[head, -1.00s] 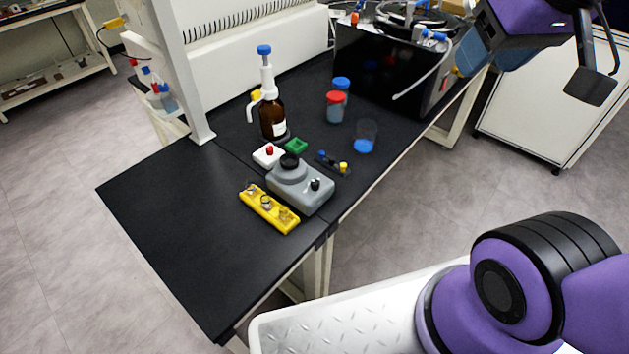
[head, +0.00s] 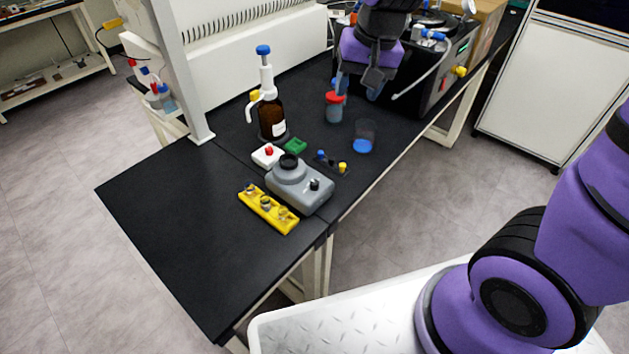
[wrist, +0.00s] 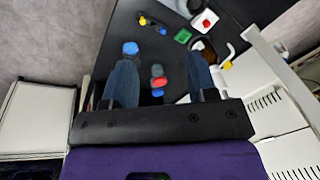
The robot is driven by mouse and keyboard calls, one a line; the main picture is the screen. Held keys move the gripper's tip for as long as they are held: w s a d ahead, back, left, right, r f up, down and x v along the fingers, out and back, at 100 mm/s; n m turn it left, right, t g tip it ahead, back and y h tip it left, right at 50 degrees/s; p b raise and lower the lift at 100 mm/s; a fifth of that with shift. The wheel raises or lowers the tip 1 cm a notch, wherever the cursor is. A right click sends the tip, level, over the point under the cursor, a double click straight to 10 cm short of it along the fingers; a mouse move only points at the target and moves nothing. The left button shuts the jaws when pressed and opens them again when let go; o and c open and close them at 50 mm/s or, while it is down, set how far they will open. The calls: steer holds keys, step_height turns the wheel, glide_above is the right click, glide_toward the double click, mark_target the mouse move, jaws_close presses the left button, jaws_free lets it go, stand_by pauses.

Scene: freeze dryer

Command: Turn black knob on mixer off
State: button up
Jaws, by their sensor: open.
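The grey mixer (head: 300,190) stands near the front edge of the black table, with a round black cup on top. Its small black knob (head: 315,184) is on the right part of its top; how far it is turned is too small to tell. My gripper (head: 358,92) is open and empty, over the back part of the table near the red-capped jar (head: 335,106), well behind the mixer. In the wrist view the two fingers (wrist: 162,85) are apart, and the mixer shows only in part at the top edge (wrist: 176,5).
A yellow rack (head: 268,209) lies before the mixer. A white box with a red button (head: 268,155), a green block (head: 296,146), a black strip with coloured knobs (head: 331,163), a brown bottle (head: 272,118) and a beaker (head: 364,137) stand behind it. The left table end is clear.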

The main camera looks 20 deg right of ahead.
steer(key=w+a+f+m+g, duration=0.1)
steer(key=w+a+f, duration=0.3)
steer(key=f, duration=0.6)
steer(key=m+h, duration=0.1)
steer(key=h, duration=0.1)
glide_toward(314, 182)
steer(key=shift+g, duration=0.4)
steer(key=f, duration=1)
steer(key=shift+w+d, duration=0.25)
steer(key=shift+w, duration=0.15)
steer(key=shift+r, duration=0.1)
steer(key=c, duration=0.9)
